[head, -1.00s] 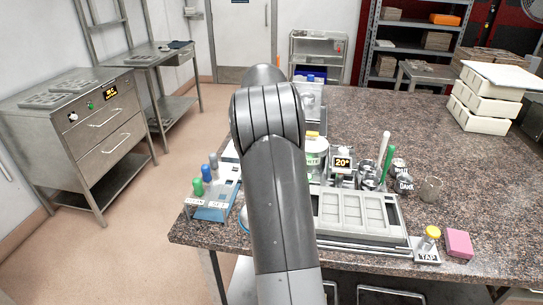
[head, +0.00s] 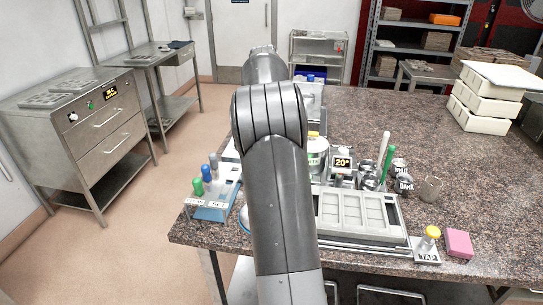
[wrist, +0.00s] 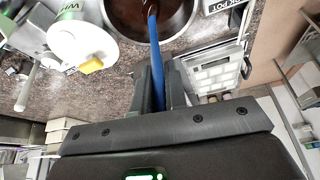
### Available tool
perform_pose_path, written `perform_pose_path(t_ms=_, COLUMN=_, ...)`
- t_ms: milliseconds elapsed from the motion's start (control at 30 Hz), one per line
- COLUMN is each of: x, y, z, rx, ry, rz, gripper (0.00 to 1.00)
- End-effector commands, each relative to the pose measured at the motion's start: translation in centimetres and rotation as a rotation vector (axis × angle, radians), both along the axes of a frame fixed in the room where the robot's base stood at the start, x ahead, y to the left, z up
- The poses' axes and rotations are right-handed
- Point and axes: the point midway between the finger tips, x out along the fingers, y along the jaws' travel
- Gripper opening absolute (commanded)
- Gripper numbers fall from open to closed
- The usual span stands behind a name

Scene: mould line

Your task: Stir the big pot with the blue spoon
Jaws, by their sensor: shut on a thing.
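My gripper (wrist: 158,90) is shut on the upright blue spoon (wrist: 156,58) in the wrist view. The spoon's far end reaches into the big pot (wrist: 107,22), inside its rim. In the head view my own arm hides the gripper, the spoon and the pot.
A white tub (wrist: 85,38) with a yellow piece stands close left of the pot; a sign (wrist: 222,5) ending in "POT" is at its right. In the head view, a mould tray (head: 355,215), coloured-handled tools (head: 207,175) and cans (head: 403,184) crowd the near counter. The right counter is mostly clear.

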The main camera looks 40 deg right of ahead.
Motion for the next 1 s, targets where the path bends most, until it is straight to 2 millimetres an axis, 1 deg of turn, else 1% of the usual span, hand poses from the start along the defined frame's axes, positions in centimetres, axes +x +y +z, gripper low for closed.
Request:
perform_pose_path(t_ms=300, x=0.0, y=0.0, z=2.0, rx=-0.001, ry=-0.001, rz=0.000, gripper=0.00)
perform_pose_path(t_ms=467, x=0.0, y=0.0, z=2.7, rx=0.000, ry=-0.001, rz=0.000, gripper=0.00)
perform_pose_path(t_ms=1000, x=0.0, y=0.0, z=2.8, rx=0.000, ry=0.000, rz=0.000, gripper=0.00)
